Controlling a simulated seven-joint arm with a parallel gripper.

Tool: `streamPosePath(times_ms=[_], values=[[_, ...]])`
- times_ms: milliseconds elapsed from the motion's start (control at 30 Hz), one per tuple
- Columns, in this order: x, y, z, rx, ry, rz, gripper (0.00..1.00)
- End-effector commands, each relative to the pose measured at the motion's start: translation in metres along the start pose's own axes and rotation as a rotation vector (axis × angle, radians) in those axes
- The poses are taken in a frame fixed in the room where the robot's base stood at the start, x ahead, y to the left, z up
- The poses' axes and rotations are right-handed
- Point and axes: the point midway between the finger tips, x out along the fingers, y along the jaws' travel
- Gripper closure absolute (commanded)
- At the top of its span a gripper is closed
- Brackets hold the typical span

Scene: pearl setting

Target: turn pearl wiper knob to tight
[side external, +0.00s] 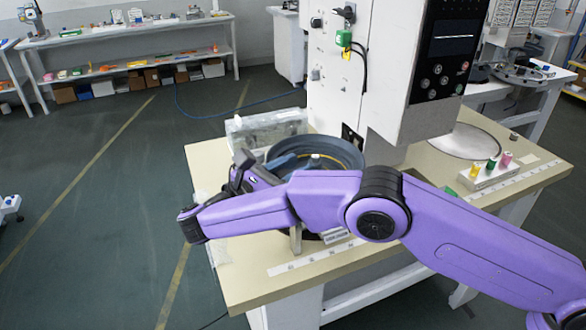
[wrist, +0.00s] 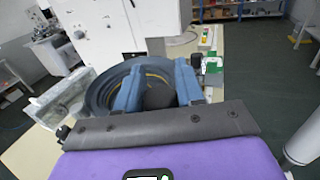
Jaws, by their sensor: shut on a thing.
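A dark blue-grey round bowl (side external: 340,150) with a yellow line inside stands on the bench, and it also shows in the wrist view (wrist: 104,92). My gripper (wrist: 157,78) reaches over the bowl, with its two blue-grey fingers on either side of a dark rounded knob (wrist: 158,96). The fingers are shut on this knob. In the side view my gripper (side external: 266,173) is at the bowl's left side, partly behind my purple arm. The knob between the fingers is hidden there. No tight mark or pointer on the knob can be read.
A white machine column (side external: 345,90) with a dark control panel (side external: 447,45) rises behind the bowl. A clear box (wrist: 60,100) stands beside it. Coloured pegs in a white block (side external: 487,175) sit on the bench (side external: 245,275). The front bench area is mostly clear.

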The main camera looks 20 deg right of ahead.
Motion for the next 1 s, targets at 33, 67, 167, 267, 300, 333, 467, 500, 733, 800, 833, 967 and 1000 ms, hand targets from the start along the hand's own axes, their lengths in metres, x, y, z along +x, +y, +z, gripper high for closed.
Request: streamPosePath(times_ms=[33, 67, 167, 267, 300, 333, 467, 500, 733, 800, 833, 967, 1000], values=[[-0.0013, -0.0006, -0.0001, -0.001, -0.002, 0.001, 0.93], [-0.0013, -0.0006, -0.0001, -0.001, -0.002, 0.001, 0.93], [-0.0013, -0.0005, 0.0000, -0.001, -0.002, 0.002, 0.93], [-0.0012, -0.0005, 0.0000, 0.000, -0.002, 0.002, 0.42], [-0.0011, -0.0004, 0.0000, 0.000, -0.002, 0.002, 0.42], [-0.0010, -0.0004, 0.0000, 0.000, -0.002, 0.002, 0.42], [-0.0006, -0.0002, 0.0001, 0.000, -0.001, 0.002, 0.42], [-0.0005, -0.0001, 0.0001, 0.000, -0.001, 0.001, 0.42], [-0.0002, 0.0000, 0.0002, 0.001, -0.001, 0.001, 0.42], [0.0000, 0.0001, 0.0002, 0.000, -0.001, 0.004, 0.42], [0.0000, 0.0002, 0.0003, 0.000, -0.001, 0.006, 0.42], [0.0003, 0.0005, 0.0008, -0.001, -0.001, 0.026, 0.42], [0.0000, 0.0006, 0.0008, 0.000, -0.001, 0.037, 0.42]])
